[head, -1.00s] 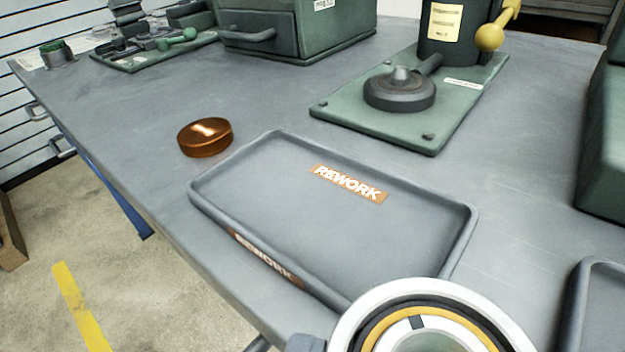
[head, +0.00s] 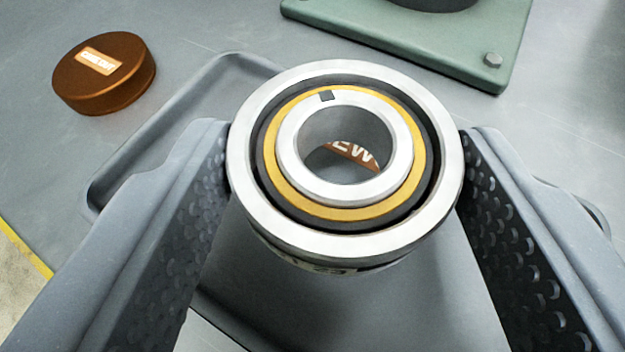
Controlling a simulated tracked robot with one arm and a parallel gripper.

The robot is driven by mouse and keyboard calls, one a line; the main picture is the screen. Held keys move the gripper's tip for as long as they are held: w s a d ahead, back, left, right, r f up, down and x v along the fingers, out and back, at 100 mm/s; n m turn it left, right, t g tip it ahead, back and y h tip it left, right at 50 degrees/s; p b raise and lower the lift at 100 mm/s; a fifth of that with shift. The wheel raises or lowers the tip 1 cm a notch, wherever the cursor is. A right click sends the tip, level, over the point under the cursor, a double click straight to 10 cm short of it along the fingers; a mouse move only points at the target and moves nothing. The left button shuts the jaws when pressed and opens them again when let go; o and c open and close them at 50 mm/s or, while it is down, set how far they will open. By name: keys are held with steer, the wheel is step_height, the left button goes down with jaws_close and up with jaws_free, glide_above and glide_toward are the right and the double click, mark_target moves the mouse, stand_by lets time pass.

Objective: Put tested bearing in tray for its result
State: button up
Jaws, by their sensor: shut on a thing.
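The bearing (head: 255,212) is a silver ring with a yellow and dark inner band and an open bore. My gripper (head: 345,165) is shut on it, one finger pressed to each side. The bearing is held face up above the grey REWORK tray (head: 125,165). Part of the tray's orange label (head: 350,153) shows through the bore. The bearing and the fingers hide much of the tray. I cannot tell exactly how high the bearing is over the tray floor.
An orange-brown round puck (head: 105,75) with a small label lies on the bench left of the tray. A green base plate (head: 420,35) with a bolt lies beyond the tray. The bench (head: 190,25) between them is clear.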

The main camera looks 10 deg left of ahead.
step_height(320, 180, down, 3)
steer(key=shift+f+b, duration=0.2)
steer(key=shift+b, duration=0.3)
steer(key=o, duration=1.2)
steer(key=shift+o, duration=0.2)
steer(key=p+v, duration=0.2)
steer(key=v, duration=1)
steer(key=shift+d, duration=0.1)
